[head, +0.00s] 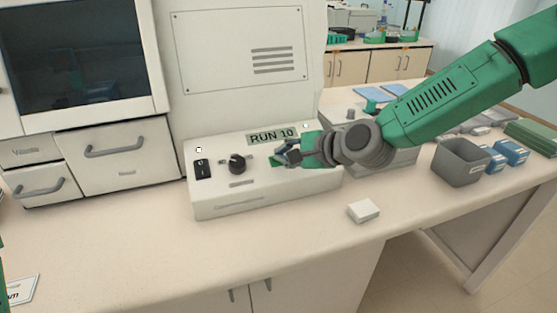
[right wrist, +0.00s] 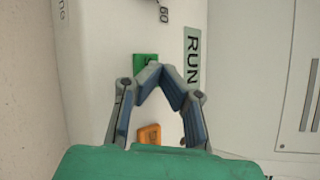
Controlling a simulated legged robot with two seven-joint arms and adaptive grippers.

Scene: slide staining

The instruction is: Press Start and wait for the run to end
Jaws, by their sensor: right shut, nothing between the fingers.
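The white staining machine (head: 215,204) stands on the bench, and its display (head: 272,136) reads RUN 10. The display also shows in the right wrist view (right wrist: 192,55), with RUN legible. A green button (right wrist: 145,60), partly covered by my fingers, bears a letter like S. An orange button (right wrist: 150,134) shows between the finger links. My right gripper (head: 279,158) is at the front panel, its fingertips together and empty. In the right wrist view its tips (right wrist: 151,70) overlap the green button's lower edge; I cannot tell whether they press it.
A black knob (head: 237,164) and rocker switch (head: 202,169) sit left of my gripper. A small white box (head: 363,212) lies on the bench in front. A grey bin (head: 461,162) stands at right beside blue boxes (head: 512,152). The front left bench is mostly clear.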

